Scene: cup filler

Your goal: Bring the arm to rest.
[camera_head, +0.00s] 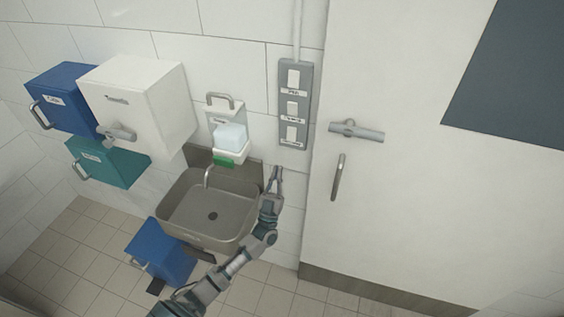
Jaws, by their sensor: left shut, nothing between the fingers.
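My left arm comes in from the bottom left and reaches up past the right side of the metal sink (190,222). Its gripper (275,172) points up, in front of the tiled wall, just below the grey switch panel (284,128). It is shut and empty, and I see nothing touching it. My right gripper is out of view.
A white door with a lever handle (357,131) and a pull handle (337,177) fills the right. A white dispenser (229,137) hangs above the sink. Blue (68,97), white (140,95) and teal (112,165) boxes hang left. A blue bin (160,251) is below.

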